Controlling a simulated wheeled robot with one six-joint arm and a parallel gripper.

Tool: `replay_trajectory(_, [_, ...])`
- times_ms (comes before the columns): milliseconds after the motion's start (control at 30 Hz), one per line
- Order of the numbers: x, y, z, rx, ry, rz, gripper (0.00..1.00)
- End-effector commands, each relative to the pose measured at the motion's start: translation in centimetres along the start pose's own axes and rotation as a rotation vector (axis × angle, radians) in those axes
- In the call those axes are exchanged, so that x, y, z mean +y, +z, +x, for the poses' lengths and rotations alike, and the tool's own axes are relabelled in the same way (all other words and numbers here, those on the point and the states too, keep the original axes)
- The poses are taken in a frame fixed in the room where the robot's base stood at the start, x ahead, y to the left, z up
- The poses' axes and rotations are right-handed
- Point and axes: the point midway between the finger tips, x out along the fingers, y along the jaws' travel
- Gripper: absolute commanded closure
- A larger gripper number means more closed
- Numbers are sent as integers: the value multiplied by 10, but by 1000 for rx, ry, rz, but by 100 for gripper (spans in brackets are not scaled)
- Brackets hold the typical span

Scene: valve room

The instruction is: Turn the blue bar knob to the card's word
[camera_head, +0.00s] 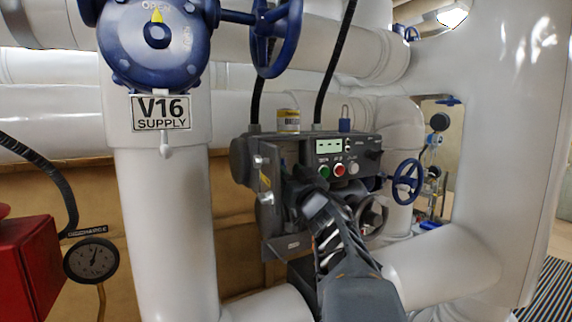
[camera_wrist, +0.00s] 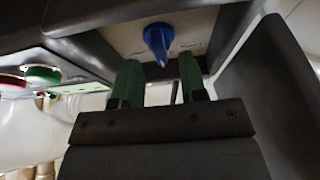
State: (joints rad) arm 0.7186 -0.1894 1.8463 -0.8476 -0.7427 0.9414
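The blue bar knob (camera_wrist: 158,40) sits on a pale panel at the top of the wrist view. Its narrow end, with a light tip, points down in that picture. Faint lettering lies on both sides of it, too small to read. My gripper (camera_wrist: 157,74) is open, its two green fingers apart. The knob shows beyond and between the fingertips, with nothing held. In the head view my gripper (camera_head: 305,195) is in front of the grey control box (camera_head: 243,160) and hides the knob. I cannot make out the card or its word.
The box's open door or flap (camera_head: 288,246) hangs close to my gripper. Its front has a green button (camera_head: 324,171), a red button (camera_head: 339,169) and a small display (camera_head: 328,146). Thick white pipes (camera_head: 165,240) and a blue handwheel (camera_head: 407,181) flank it.

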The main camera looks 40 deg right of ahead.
Motion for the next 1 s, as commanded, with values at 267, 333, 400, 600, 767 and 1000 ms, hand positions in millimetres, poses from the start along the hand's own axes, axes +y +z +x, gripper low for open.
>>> replay_trajectory(267, [-1, 0, 20, 1, -2, 1, 61])
replay_trajectory(333, [-1, 0, 22, 0, -2, 0, 61])
replay_trajectory(400, [-1, 0, 22, 0, -2, 0, 61])
replay_trajectory(600, [-1, 0, 22, 0, -2, 0, 62])
replay_trajectory(767, [-1, 0, 22, 0, -2, 1, 78])
replay_trajectory(1000, [-1, 0, 22, 0, -2, 1, 100])
